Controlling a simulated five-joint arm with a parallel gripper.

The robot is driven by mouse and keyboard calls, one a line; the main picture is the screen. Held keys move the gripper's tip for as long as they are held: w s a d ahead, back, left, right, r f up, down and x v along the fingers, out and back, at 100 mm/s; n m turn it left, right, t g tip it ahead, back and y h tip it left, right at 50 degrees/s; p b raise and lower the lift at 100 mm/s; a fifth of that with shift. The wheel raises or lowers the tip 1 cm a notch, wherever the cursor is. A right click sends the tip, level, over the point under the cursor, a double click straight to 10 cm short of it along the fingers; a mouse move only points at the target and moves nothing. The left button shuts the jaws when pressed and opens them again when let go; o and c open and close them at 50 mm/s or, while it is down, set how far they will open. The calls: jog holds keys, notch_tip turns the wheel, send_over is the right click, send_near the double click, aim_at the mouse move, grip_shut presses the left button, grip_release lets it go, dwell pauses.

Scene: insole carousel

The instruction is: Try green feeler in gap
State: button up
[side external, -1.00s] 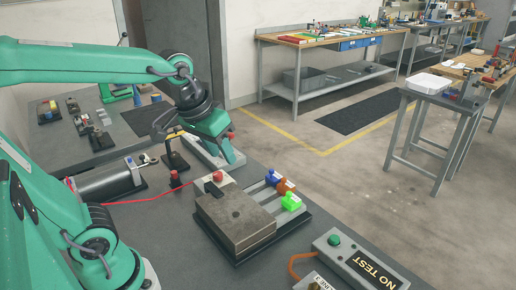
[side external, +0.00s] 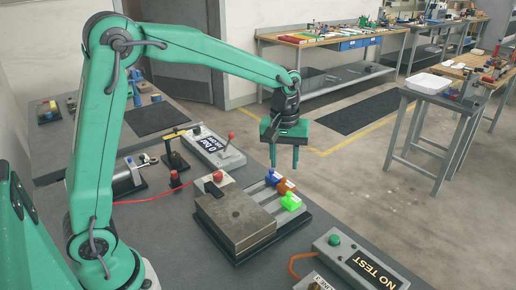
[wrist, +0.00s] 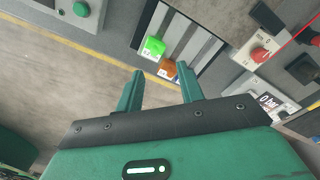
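The green feeler (side external: 291,202) lies in the slotted rack at the right of the steel block (side external: 235,222), its bright tab outward. It also shows in the wrist view (wrist: 153,46). The orange feeler (side external: 281,186) and blue feeler (side external: 271,176) lie beside it. My gripper (side external: 284,168) is open and empty, fingers pointing down, above the blue and orange end of the rack. In the wrist view my fingertips (wrist: 159,67) frame the orange tab (wrist: 167,68), and the green tab is just beyond them. I cannot make out the gap at the block.
A grey box with a display and red-knobbed lever (side external: 225,153) stands behind the rack. The NO TEST panel (side external: 362,265) is at front right. A red cable crosses the bench at left.

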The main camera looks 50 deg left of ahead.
aim_at(289, 193)
jog(key=shift+w+d+f+n+g, duration=0.15)
jog(key=shift+w+f+n, duration=0.1)
jog(key=shift+w+f, duration=0.4)
jog(key=shift+w+d+f+n+g, duration=0.15)
jog(key=shift+w+f+n, duration=0.1)
jog(key=shift+w+f, duration=0.35)
jog(key=shift+s+f, duration=0.1)
jog(key=shift+s, duration=0.05)
jog(key=shift+f, duration=0.1)
jog(key=shift+f, duration=3.8)
